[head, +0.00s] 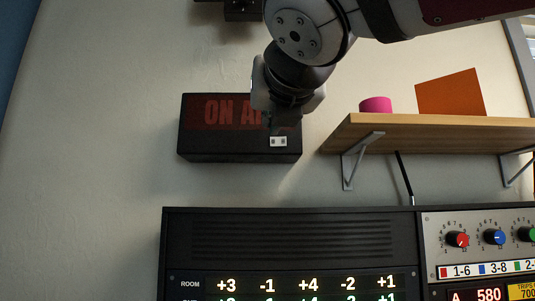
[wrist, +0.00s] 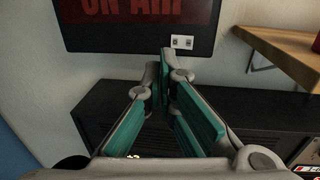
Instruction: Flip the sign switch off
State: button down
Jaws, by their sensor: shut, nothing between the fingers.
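The sign is a black wall box with dim red "ON AIR" letters (head: 225,112); it also shows at the top of the wrist view (wrist: 120,38). Its small white switch plate (head: 278,141) sits at the lower right of the sign's front; in the wrist view the plate (wrist: 182,42) shows two small dark marks. Which way the switch is set is too small to tell. My gripper (head: 284,122) is in front of the sign's right part and hides some letters. In the wrist view my gripper (wrist: 165,52) has its fingertips together and empty, just below and left of the plate.
A wooden shelf (head: 420,135) on brackets is right of the sign, bearing a pink round thing (head: 375,105) and an orange panel (head: 450,95). A black rack unit (head: 290,235) with knobs and number displays stands below. The wall left of the sign is clear.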

jog(key=shift+s+a, duration=0.15)
jog(key=shift+s, duration=1.4)
